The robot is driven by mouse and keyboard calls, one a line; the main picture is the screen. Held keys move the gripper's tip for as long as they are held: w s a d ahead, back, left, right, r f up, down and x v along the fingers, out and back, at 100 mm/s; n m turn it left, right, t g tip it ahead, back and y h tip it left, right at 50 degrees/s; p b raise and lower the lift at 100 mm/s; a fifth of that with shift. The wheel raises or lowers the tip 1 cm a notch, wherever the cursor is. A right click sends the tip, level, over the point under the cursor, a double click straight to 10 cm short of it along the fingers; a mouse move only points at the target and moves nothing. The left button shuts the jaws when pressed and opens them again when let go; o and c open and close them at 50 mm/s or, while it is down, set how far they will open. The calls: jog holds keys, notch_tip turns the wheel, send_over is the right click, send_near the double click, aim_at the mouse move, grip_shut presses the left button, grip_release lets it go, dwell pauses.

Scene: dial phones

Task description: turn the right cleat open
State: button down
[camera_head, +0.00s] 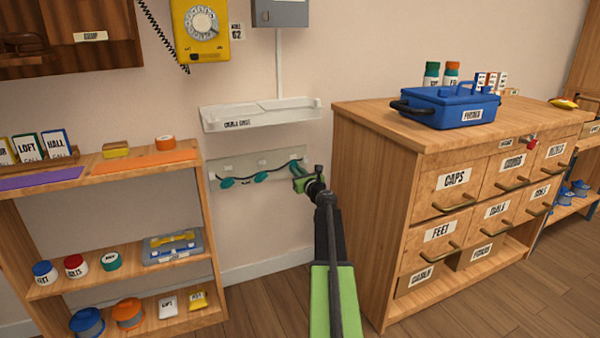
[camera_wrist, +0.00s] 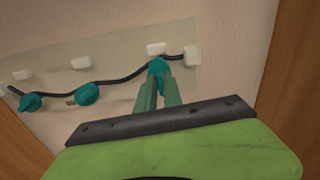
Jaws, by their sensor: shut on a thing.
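A pale board (camera_head: 240,165) on the wall below the white chalk ledge bears a row of teal cleats with a dark cord running along them. The left cleat (camera_head: 227,183) and the middle cleat (camera_head: 261,177) show clear of my arm; they also show in the wrist view, left (camera_wrist: 31,102) and middle (camera_wrist: 88,93). The right cleat (camera_wrist: 157,66) is between the fingertips of my gripper (camera_wrist: 158,80), which is shut on it. In the head view my gripper (camera_head: 301,182) covers most of that cleat. The cord passes by the right cleat to a white block (camera_wrist: 191,56).
The white ledge (camera_head: 262,116) juts out just above the board. A wooden drawer cabinet (camera_head: 400,150) with a blue box (camera_head: 446,106) on top stands close on the right. A low shelf (camera_head: 110,215) stands on the left. A yellow dial phone (camera_head: 200,30) hangs above.

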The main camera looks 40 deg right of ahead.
jog(key=shift+a+f+n+b, duration=0.1)
jog(key=shift+f+n+b, duration=0.2)
jog(key=shift+n, duration=3.55)
jog(key=shift+a+f+n+b, duration=0.15)
jog(key=shift+f+n+b, duration=0.15)
jog(key=shift+n, duration=3.6)
jog(key=shift+a+f+n+b, duration=0.1)
jog(key=shift+f+n+b, duration=0.2)
jog(key=shift+n, duration=3.55)
jog(key=c, duration=1.5)
grip_release()
jog(key=v, duration=1.7)
jog(key=shift+s+a, duration=0.1)
jog(key=shift+s, duration=0.1)
